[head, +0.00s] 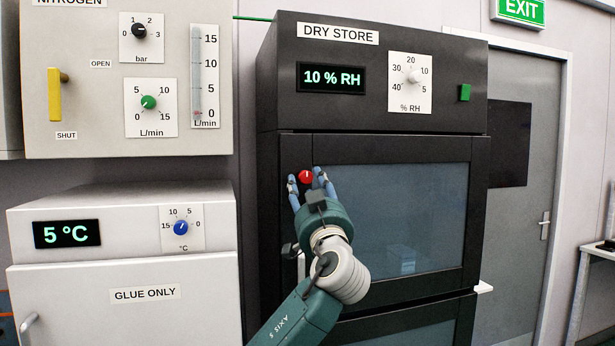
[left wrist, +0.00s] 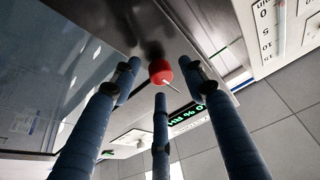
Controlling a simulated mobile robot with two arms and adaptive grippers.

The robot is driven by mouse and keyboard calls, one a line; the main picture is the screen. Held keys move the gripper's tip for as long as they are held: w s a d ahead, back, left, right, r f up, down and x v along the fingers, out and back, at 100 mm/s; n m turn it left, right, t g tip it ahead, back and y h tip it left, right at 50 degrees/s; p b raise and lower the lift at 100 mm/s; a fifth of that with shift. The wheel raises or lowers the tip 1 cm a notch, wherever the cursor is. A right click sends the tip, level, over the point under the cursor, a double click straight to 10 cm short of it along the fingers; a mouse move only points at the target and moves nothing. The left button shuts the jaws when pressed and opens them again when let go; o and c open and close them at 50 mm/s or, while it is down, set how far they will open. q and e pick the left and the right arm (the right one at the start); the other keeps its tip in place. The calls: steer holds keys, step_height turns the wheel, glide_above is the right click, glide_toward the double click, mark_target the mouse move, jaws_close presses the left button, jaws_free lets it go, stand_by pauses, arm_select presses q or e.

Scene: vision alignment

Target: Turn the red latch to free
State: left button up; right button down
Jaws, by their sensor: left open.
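The red latch (head: 306,176) is a small round knob on the black door frame of the dry store (head: 295,150), near the upper left corner of its glass. A short white mark shows on its face in the head view. My left gripper (head: 304,181) is open, its blue fingers spread around the latch. In the left wrist view the red latch (left wrist: 160,71) sits between the three fingertips of my left gripper (left wrist: 163,90), with visible gaps to them. A pale pin sticks out from it. Any wording beside the latch is hidden or too small. My right gripper is out of view.
The dry store's display (head: 331,78) reads 10 % RH, with a white dial (head: 410,80) beside it. At left are the nitrogen panel (head: 95,100) with a yellow lever (head: 54,95) and the white glue fridge (head: 75,280). A grey door (head: 535,130) stands at right.

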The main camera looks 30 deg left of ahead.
arm_select(q)
steer(key=shift+w+a+r, duration=0.15)
steer(key=shift+w+a, duration=0.2)
steer(key=shift+w, duration=0.05)
steer(key=shift+d, duration=0.1)
steer(key=c, duration=1.1)
